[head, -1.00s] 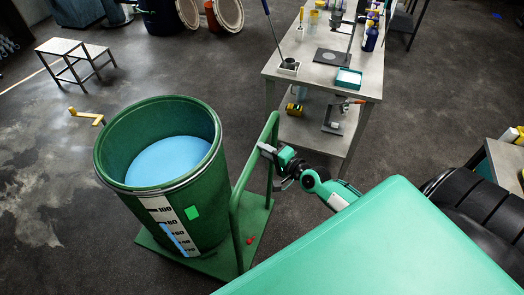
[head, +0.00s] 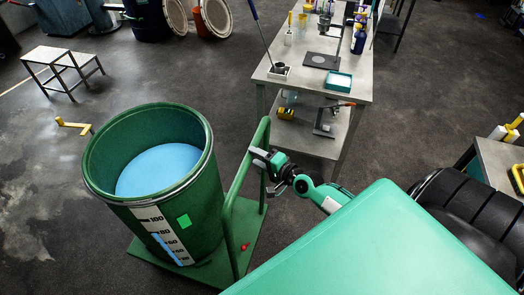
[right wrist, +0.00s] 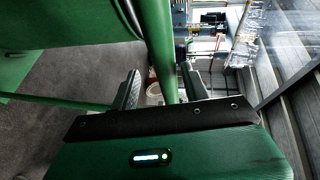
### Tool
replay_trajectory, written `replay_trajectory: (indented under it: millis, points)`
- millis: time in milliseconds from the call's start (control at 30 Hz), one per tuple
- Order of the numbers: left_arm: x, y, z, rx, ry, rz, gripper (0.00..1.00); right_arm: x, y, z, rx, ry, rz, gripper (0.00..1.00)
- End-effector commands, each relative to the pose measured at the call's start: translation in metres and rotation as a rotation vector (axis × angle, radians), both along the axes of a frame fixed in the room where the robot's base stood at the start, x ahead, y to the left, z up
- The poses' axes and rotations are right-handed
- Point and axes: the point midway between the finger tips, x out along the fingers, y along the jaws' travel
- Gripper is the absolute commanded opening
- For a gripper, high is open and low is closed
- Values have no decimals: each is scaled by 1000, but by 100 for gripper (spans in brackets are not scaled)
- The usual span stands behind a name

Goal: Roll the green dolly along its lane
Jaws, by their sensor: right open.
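The green dolly (head: 252,222) stands on the floor at lower centre in the head view, with an upright tubular handle (head: 238,190) on its right side. It bears a large green drum (head: 200,215) with blue contents (head: 158,170) and a white level scale. My right gripper (head: 258,158) is at the handle's upper part. In the right wrist view, my right gripper's fingers (right wrist: 160,88) stand apart, one on each side of the green handle bar (right wrist: 160,45); whether they touch it is unclear. My left gripper is in no view.
A workbench (head: 300,85) with small tools stands beyond the handle. A step stool (head: 50,55) and a yellow bracket-like item (head: 73,126) are at left. Black tyre-like rolls (head: 465,215) and another table (head: 495,155) are at right. Open floor lies left of the drum.

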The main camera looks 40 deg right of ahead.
Motion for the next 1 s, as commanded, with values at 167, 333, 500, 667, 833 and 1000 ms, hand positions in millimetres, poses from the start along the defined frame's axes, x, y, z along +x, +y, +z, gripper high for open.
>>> replay_trajectory:
  millis: [167,333,500,667,833,1000]
  points:
    - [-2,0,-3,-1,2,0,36,-10,-3,1,0,0,0,47]
    - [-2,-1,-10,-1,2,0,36,-34,-9,4,-1,1,1,47]
    - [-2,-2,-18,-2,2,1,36,-59,-16,8,0,2,1,47]
    - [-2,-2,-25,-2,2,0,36,-82,-22,13,-1,3,2,47]
    - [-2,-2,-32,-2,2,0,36,-104,-28,16,-1,3,2,47]
    - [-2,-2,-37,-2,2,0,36,-119,-33,20,-2,3,1,47]
